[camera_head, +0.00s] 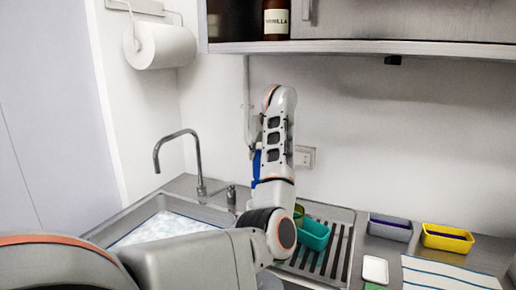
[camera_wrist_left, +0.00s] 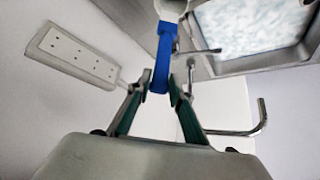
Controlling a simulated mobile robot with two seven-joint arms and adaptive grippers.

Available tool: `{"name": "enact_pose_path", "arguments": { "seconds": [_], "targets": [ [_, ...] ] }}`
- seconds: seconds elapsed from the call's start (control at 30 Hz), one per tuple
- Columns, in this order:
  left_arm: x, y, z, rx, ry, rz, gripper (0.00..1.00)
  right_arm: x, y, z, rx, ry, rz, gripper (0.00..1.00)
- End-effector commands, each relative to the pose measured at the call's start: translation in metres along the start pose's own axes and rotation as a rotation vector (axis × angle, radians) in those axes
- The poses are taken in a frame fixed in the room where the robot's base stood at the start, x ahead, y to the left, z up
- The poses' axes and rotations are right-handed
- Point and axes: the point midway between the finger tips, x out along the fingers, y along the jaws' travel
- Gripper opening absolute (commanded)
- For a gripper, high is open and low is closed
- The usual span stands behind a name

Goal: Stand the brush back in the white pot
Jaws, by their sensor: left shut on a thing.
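The brush shows as a blue handle (camera_head: 256,165) beside my raised left forearm in the head view. The blue handle (camera_wrist_left: 163,62) also shows in the left wrist view, between the two fingertips of my left gripper (camera_wrist_left: 160,82). My left gripper is shut on it, in the air in front of the back wall; in the head view my arm hides most of the gripper. The brush's far end cannot be made out clearly. My right gripper is out of view.
A sink (camera_head: 128,238) with a tall tap (camera_head: 198,165) is at left. A teal container (camera_head: 314,234) stands on the slotted drainer (camera_head: 340,252). Grey (camera_head: 390,229) and yellow (camera_head: 447,238) boxes stand right. A shelf (camera_head: 370,47) overhangs, and a socket (camera_head: 305,156) is on the wall.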

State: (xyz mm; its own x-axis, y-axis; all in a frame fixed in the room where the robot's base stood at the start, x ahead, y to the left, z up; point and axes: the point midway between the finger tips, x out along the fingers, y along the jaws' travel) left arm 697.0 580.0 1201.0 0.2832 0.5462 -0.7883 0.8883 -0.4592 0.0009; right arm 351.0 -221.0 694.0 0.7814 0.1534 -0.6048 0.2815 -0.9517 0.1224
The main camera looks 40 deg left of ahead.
Motion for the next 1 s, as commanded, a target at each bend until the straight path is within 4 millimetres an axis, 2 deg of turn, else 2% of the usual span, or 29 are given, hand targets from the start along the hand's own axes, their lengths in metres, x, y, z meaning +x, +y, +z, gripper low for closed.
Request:
{"name": "enact_pose_path", "arguments": {
  "seconds": [0.37, 1.0],
  "targets": [
    [0.022, 0.0, 0.017, 0.001, -0.001, -0.001, 0.0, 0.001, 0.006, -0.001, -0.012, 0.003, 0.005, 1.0],
    [0.058, 0.0, 0.045, 0.0, -0.001, 0.0, 0.0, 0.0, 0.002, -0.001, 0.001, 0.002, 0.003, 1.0]
  ]
}}
